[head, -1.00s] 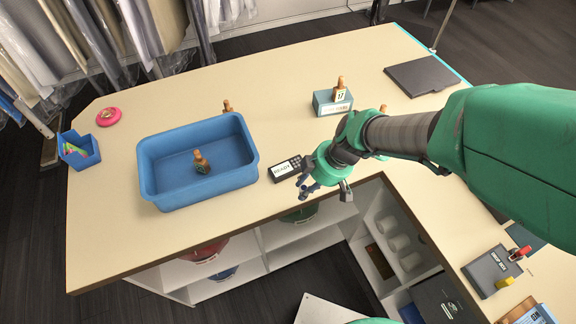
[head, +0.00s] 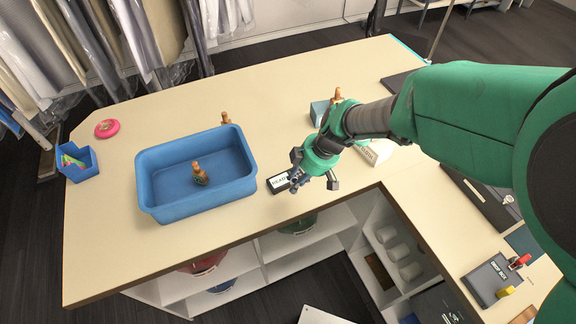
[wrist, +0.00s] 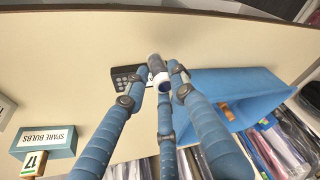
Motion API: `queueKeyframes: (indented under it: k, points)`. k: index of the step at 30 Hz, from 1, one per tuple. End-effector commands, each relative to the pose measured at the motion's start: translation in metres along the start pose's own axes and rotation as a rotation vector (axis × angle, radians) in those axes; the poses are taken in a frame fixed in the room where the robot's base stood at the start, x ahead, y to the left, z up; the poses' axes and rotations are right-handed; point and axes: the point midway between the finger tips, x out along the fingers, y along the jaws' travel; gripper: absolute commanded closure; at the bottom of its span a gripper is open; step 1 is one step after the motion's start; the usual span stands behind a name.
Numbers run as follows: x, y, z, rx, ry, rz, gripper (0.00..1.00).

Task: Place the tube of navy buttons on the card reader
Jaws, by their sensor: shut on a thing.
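The card reader (head: 279,183), a small dark device with a pale screen, lies on the counter just right of the blue bin, its right part hidden by my gripper (head: 302,182). In the wrist view its keypad (wrist: 126,80) shows beside the fingers. My gripper (wrist: 158,84) is shut on a small tube (wrist: 156,65) with a dark body and a white end. The tube is held over or beside the reader's edge; the gap below it is hard to judge. In the head view the tube is mostly hidden by the fingers.
The blue bin (head: 150,203) holds a bottle-like item (head: 200,173). A wooden-topped item (head: 226,118) stands behind it. The spare bulbs box (wrist: 47,142) stands beyond my wrist. The counter's front edge is close to the reader. The counter behind the reader is clear.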

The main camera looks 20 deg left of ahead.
Motion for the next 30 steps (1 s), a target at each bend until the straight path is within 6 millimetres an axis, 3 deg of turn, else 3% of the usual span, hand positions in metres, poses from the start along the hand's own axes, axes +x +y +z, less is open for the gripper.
queueKeyframes:
  k: [18,30]
  points:
    - [0.022,0.068,-0.044,0.001,0.001,0.000,0.99]
    - [0.024,0.074,-0.048,0.001,0.001,0.000,0.99]
